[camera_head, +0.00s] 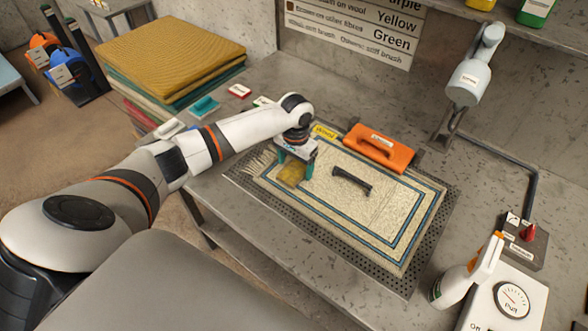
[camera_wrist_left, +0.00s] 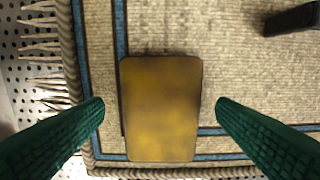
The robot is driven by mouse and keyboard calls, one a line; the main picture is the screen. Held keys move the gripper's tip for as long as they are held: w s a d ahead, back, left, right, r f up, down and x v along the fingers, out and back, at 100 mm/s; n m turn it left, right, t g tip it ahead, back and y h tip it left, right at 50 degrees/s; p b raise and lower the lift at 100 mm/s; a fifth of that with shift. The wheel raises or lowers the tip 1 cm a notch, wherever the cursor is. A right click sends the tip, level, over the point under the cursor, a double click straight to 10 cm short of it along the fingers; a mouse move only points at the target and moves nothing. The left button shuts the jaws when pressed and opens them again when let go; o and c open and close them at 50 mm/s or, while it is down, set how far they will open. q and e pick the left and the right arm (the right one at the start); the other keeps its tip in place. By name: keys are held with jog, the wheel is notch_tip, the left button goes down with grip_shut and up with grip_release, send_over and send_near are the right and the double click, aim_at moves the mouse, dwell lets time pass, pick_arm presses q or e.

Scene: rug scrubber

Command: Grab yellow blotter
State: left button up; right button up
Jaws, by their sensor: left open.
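The yellow blotter (camera_head: 292,174), a flat yellow-brown rectangular pad, lies on the cream rug (camera_head: 390,225) near its fringed left end. It also shows in the left wrist view (camera_wrist_left: 161,108), in the middle. My left gripper (camera_head: 295,165) is above the blotter, with its green fingers apart. In the left wrist view the fingertips (camera_wrist_left: 160,103) stand on either side of the blotter, with a gap on both sides. The blotter's far end is partly hidden by the gripper in the head view. My right gripper is not in view.
A black handle (camera_head: 351,180) lies on the rug, right of the blotter. An orange block with a handle (camera_head: 379,148) stands behind. A perforated tray (camera_head: 432,240) is under the rug. A spray bottle (camera_head: 468,272) and gauge (camera_head: 511,300) stand right. Folded cloths (camera_head: 170,50) are stacked at left.

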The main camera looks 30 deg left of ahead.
pick_arm(q)
jog(key=shift+f, duration=0.45)
jog(key=shift+c, duration=0.3)
jog(key=c, duration=1)
